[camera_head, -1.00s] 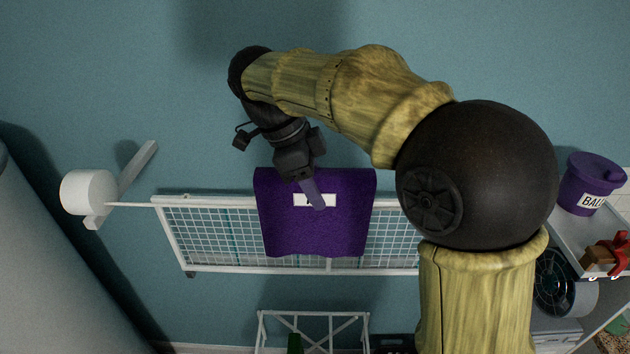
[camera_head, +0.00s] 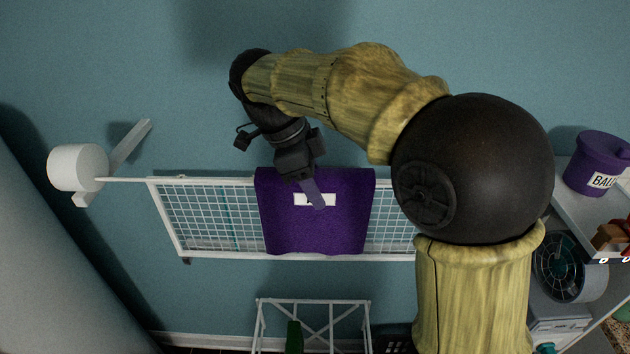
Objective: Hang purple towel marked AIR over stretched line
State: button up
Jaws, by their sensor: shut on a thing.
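The purple towel (camera_head: 316,232) hangs flat and upright in front of the white wire rack. A white label (camera_head: 328,200) on it is partly covered by a gripper finger, and its word cannot be read. My gripper (camera_head: 314,192) is at the towel's upper middle, pointing down, and is shut on the towel. The stretched line (camera_head: 125,180) runs from a white round reel (camera_head: 78,167) on the left toward the rack's top edge. Behind the towel and my arm the line is hidden. I cannot tell whether the towel rests over the line.
A white wire rack (camera_head: 205,184) is on the wall behind the towel. A white stand (camera_head: 312,302) with a green bottle (camera_head: 294,337) is below. On the right are a purple bucket (camera_head: 597,160) on a shelf and a round fan (camera_head: 556,265). The wall above is clear.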

jog(key=o, duration=1.6)
jog(key=shift+f, duration=0.1)
jog(key=shift+o, duration=0.2)
jog(key=shift+p+v, duration=3.25)
jog(key=shift+v, duration=0.3)
